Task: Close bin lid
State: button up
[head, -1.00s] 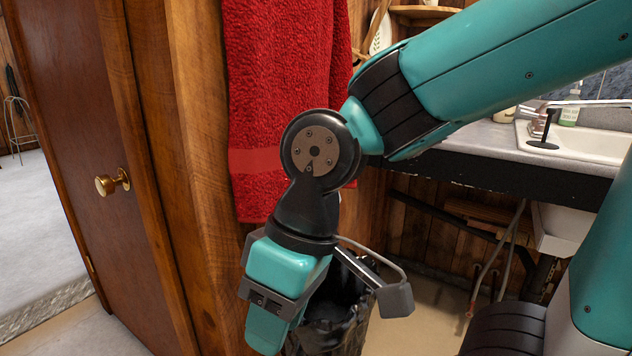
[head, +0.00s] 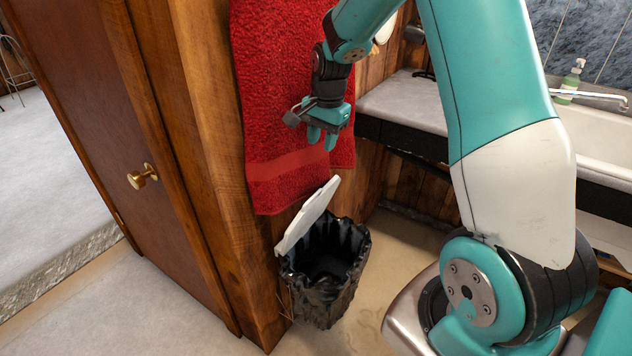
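The bin (head: 335,299) stands on the floor against the wooden panel, lined with a black bag that hangs over its rim. Its white lid (head: 308,216) is open, tilted up along the bin's left rim. The bin's dark mouth is exposed. My gripper (head: 322,142) is above the lid and bin, in front of the red towel, apart from both lid and bin. Its two teal fingers point down with a small gap between them, and nothing shows in them.
The red towel (head: 279,90) hangs right behind my gripper. A wooden door with a brass knob (head: 142,177) is at left. A grey counter (head: 400,101) with a sink (head: 597,139) is at right. The floor in front of the bin is clear.

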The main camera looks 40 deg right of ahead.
aim_at(316, 194)
jog(key=f, duration=0.5)
jog(key=w+f+p, duration=0.1)
jog(key=f, duration=0.4)
jog(key=f+p, duration=0.1)
jog(key=f, duration=0.5)
jog(key=shift+w+a, duration=0.25)
jog(key=shift+a, duration=0.1)
grip_shut()
